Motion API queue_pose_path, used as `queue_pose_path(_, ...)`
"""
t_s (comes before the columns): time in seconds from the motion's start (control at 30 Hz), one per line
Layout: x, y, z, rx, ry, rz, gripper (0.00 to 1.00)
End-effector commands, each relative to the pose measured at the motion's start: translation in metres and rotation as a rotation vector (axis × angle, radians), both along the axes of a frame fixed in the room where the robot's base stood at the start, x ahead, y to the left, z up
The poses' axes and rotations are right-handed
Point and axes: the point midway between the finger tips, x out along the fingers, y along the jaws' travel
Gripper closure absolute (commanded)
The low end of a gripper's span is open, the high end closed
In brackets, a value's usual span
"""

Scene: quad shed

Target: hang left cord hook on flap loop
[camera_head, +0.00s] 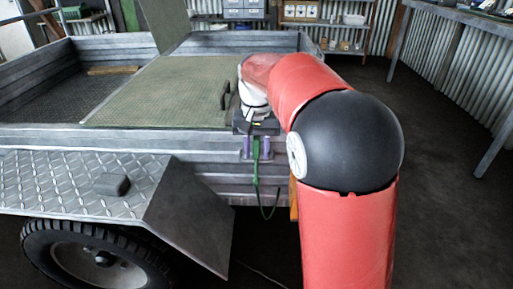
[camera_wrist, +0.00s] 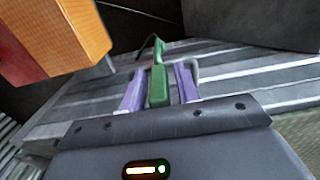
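My gripper (camera_wrist: 159,88) has two purple fingers, standing apart at the trailer's rear side. It also shows in the head view (camera_head: 256,148). The green cord hook (camera_wrist: 159,86) lies between the fingers, with a thin gap on each side, so the gripper looks open around it. Its green cord (camera_head: 257,178) hangs below the gripper and bends back up in a slack loop. A grey curved bar (camera_wrist: 193,64) shows behind the right finger in the wrist view; I cannot tell whether it is the flap loop or whether the hook touches it.
The trailer's ribbed metal side (camera_head: 215,187) is right at my gripper. An orange and red lamp (camera_wrist: 60,38) sits close by, upper left in the wrist view. A chequer-plate mudguard (camera_head: 75,180) stands left. The dark floor (camera_head: 435,165) at right is clear up to a bench.

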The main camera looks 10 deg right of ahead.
Motion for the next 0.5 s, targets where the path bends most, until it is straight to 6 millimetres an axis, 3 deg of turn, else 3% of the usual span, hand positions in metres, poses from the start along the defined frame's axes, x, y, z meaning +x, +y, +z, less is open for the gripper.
queue_pose_path(0.4,0.000,0.000,-0.002,0.000,-0.001,0.000,0.63)
queue_pose_path(0.5,0.001,0.000,0.017,0.000,-0.004,-0.001,0.63)
